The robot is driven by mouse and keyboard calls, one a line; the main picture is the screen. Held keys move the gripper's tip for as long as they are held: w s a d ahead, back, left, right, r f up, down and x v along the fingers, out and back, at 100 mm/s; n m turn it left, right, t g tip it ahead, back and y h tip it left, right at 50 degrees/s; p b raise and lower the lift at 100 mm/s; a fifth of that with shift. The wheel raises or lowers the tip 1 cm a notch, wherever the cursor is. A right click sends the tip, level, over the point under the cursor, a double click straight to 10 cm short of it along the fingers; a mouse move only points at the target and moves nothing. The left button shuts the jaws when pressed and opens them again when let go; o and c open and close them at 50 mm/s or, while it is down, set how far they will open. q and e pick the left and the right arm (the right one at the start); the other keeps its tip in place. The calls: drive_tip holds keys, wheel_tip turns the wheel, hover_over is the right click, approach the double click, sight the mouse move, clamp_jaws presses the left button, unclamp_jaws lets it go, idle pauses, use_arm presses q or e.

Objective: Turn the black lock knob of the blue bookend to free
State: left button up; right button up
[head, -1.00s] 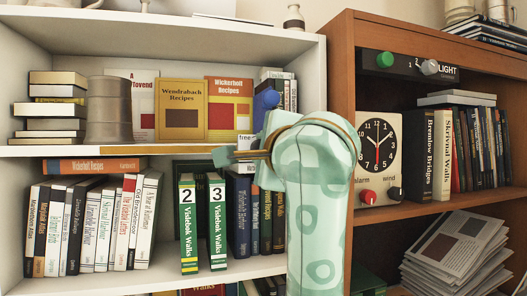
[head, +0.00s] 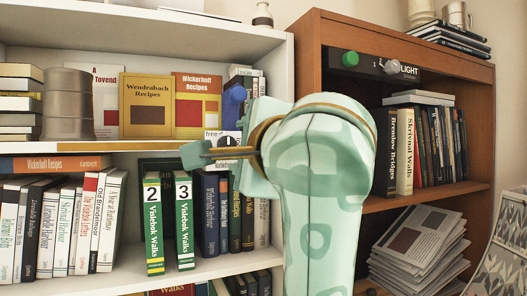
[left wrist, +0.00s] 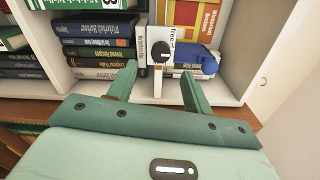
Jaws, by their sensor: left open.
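The blue bookend (head: 234,98) stands on the white shelf at the right end of the recipe books. Its white plate reads "free" (head: 212,135). My left gripper (left wrist: 159,72) is open, one finger on each side of the bar in the picture. The knob appears just beyond the fingertips; I cannot tell whether they touch. In the head view my left gripper (head: 196,152) and arm cover much of the bookend's lower part. My right gripper is not in view.
Recipe books (head: 148,108) and a grey canister (head: 68,115) stand left on the same shelf. Numbered green books (head: 154,225) stand on the shelf below. A brown bookcase (head: 310,60) with a green button (head: 349,59) rises at the right, close to my arm.

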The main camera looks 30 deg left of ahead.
use_arm(q)
drive_tip(key=p+v, duration=0.1)
drive_tip(key=v, duration=0.8)
